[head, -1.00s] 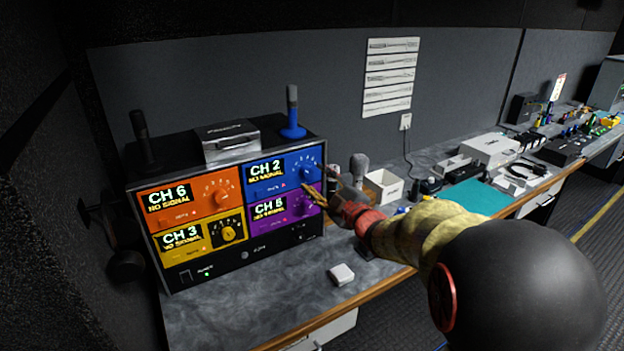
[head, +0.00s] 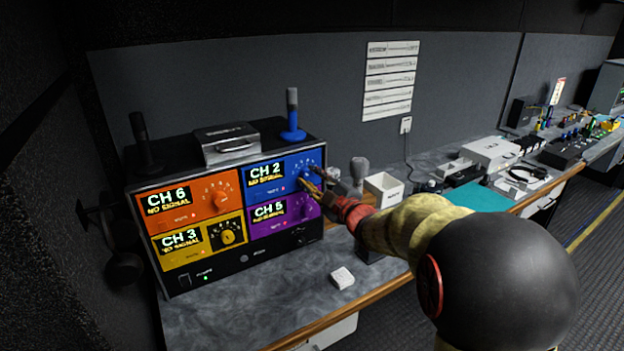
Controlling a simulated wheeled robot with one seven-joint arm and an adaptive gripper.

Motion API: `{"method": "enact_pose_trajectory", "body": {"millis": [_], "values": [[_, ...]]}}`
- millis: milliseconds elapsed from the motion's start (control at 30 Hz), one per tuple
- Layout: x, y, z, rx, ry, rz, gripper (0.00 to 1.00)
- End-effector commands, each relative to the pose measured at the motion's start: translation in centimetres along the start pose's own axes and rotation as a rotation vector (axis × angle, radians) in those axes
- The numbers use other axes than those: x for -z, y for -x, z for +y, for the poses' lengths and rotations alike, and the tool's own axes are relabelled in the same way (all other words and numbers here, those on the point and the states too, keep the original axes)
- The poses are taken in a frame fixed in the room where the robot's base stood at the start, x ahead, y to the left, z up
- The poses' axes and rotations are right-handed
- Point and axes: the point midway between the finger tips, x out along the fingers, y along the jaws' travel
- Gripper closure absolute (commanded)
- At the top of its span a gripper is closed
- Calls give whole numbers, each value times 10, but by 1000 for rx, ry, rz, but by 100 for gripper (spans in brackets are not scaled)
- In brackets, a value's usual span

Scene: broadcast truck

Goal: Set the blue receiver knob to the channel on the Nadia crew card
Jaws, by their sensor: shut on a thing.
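The receiver rack (head: 228,268) stands on the left of the counter with orange, blue, yellow and purple panels. The blue receiver panel (head: 260,190) at its upper right reads CH 2 and NO SIGNAL. The blue knob (head: 306,173) is on the right of that panel, partly hidden by the fingers. My gripper (head: 308,176) is at the blue knob with its fingers on either side, shut on it. Several strips on a white crew card sheet (head: 390,80) hang on the back wall; their writing is too small to read, so I cannot tell which is Nadia's.
The orange panel (head: 180,202) reads CH 6, yellow CH 3, purple CH 5.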

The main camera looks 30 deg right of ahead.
Motion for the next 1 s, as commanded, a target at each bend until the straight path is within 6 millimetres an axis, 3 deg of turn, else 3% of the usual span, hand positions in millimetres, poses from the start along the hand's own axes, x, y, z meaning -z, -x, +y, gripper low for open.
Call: {"method": "enact_pose_trajectory", "body": {"millis": [367, 667, 1000], "values": [[0, 0, -1, 1, 0, 0, 100], [0, 0, 0, 2, -40, -1, 100], [1, 0, 1, 2, -263, -1, 100]]}}
